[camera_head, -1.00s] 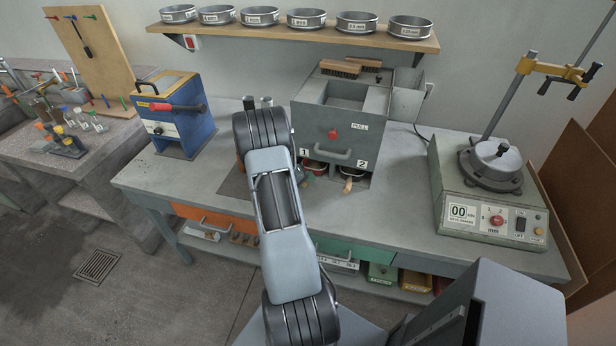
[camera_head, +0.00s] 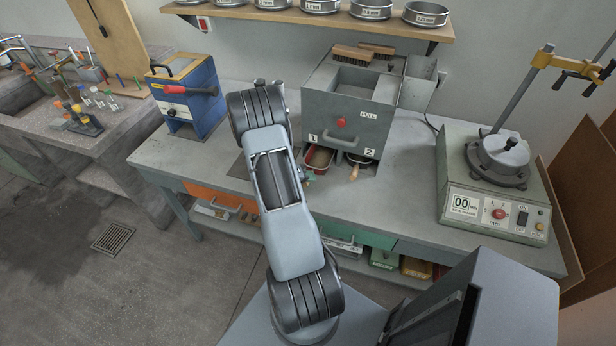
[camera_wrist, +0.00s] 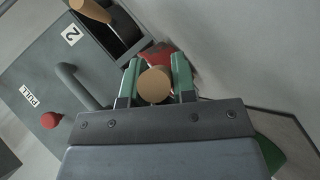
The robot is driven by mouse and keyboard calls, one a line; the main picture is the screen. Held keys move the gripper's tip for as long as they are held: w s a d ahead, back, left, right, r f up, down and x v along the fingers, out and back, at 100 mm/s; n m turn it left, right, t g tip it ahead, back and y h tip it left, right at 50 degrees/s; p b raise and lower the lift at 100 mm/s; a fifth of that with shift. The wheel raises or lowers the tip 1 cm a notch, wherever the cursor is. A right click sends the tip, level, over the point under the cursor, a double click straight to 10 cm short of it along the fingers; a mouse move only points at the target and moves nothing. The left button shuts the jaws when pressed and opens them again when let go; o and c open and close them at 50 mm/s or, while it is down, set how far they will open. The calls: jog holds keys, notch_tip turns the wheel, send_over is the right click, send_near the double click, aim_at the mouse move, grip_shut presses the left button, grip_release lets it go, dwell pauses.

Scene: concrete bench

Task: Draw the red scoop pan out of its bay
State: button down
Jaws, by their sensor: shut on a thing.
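The red scoop pan (camera_head: 319,160) sticks out of bay 1, at the lower front of the grey box (camera_head: 345,112), above the bench top. Part of its red body shows in the wrist view (camera_wrist: 159,54), behind its round wooden handle (camera_wrist: 154,86). My gripper (camera_wrist: 156,80) is shut on this handle, with one green-padded finger on each side. In the head view my arm hides most of the gripper. I cannot tell whether the pan's back end is still inside the bay.
A second pan's wooden handle (camera_head: 354,173) pokes out of bay 2, close on the right. The box's pull handle (camera_head: 340,139) and red knob (camera_head: 341,122) are just above. The bench (camera_head: 390,205) is clear to the right, up to the green sieve shaker (camera_head: 490,190).

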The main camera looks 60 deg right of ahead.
jog(key=c, duration=0.8)
grip_release()
jog(key=shift+c, duration=0.2)
jog(key=v, duration=1.4)
jog(key=shift+f, duration=0.1)
